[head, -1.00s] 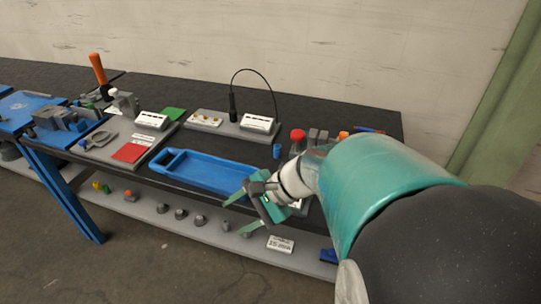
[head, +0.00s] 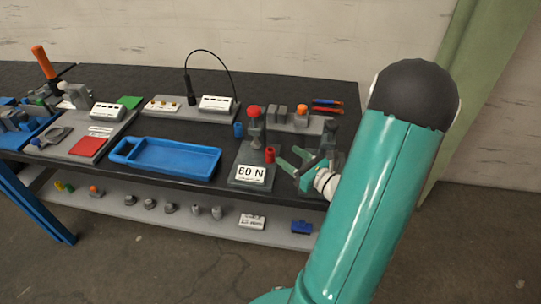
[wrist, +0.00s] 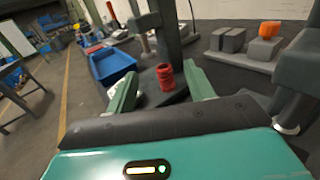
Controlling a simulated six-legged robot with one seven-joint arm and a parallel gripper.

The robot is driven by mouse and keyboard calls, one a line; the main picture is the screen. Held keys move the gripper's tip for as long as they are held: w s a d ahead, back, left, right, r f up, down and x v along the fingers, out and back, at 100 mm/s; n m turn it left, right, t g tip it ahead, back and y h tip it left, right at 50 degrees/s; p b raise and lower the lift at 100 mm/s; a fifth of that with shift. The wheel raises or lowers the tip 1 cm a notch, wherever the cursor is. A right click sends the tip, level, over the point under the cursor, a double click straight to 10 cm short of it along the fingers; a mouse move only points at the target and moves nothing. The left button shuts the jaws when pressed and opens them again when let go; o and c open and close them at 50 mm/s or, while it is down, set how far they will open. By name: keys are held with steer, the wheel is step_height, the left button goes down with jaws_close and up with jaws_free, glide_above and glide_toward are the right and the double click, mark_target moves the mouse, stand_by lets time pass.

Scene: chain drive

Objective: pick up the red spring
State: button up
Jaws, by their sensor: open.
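The red spring (head: 270,155) stands upright on the dark base of the 60 N fixture (head: 250,174), just right of its post. In the wrist view the spring (wrist: 165,78) shows as a ribbed red coil ahead of my gripper, between the lines of its two fingers. My gripper (head: 287,156) is open and empty, with its green fingers pointing left toward the spring from the right. In the wrist view the fingers (wrist: 162,88) are spread on either side, and I see no contact with the spring.
A blue tray (head: 165,157) lies left of the fixture. A small blue cylinder (head: 238,129) stands behind. A grey block holder with an orange knob (head: 302,111) and pens (head: 327,106) are at the back right.

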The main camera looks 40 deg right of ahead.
mark_target(274, 153)
step_height(274, 153, down, 3)
steer(key=shift+r, duration=0.1)
steer(key=shift+w+a, duration=0.1)
steer(key=shift+w, duration=3.7)
steer(key=c, duration=1)
